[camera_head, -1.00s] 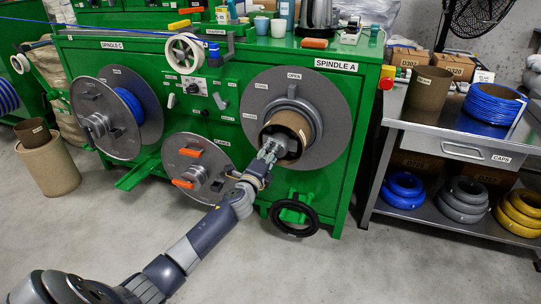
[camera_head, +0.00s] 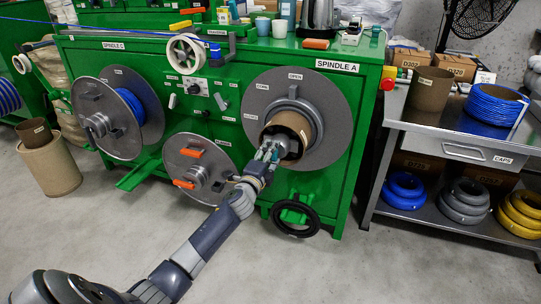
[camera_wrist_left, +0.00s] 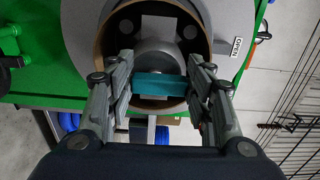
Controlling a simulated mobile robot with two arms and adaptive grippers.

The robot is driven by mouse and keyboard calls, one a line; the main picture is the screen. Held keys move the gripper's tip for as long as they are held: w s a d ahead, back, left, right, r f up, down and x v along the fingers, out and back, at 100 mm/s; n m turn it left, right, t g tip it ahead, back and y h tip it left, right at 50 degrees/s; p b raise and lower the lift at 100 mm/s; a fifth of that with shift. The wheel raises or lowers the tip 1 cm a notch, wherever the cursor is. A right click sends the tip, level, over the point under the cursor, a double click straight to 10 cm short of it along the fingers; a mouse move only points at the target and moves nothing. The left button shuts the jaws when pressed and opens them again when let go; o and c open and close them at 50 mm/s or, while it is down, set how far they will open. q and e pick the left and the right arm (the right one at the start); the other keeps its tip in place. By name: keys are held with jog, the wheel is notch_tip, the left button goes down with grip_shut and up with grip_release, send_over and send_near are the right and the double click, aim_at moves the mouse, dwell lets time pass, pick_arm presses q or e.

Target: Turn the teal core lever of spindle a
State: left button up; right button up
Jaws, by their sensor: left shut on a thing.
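Spindle A (camera_head: 255,142) is a round grey flange on the front of the green machine. A brown cardboard core (camera_head: 294,122) sits at its hub; it also shows in the left wrist view (camera_wrist_left: 99,45). The teal core lever (camera_wrist_left: 160,84) lies across the mouth of the core in the left wrist view. My left gripper (camera_wrist_left: 160,86) has a finger at each end of the lever and is shut on it. In the head view my left gripper (camera_head: 270,152) is at the hub, and the lever is mostly hidden there. My right gripper is not in view.
A black handwheel (camera_head: 295,233) is below the spindle. Spindle C with blue cable (camera_head: 130,107) and a flange with orange handles (camera_head: 199,170) are to the left. A steel bench (camera_head: 440,128) with cable coils stands right. The front floor is clear.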

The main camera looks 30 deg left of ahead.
pick_arm(q)
jog(key=o, duration=1.1)
jog(key=shift+f, duration=0.1)
jog(key=shift+c, duration=0.2)
jog(key=v, duration=1.2)
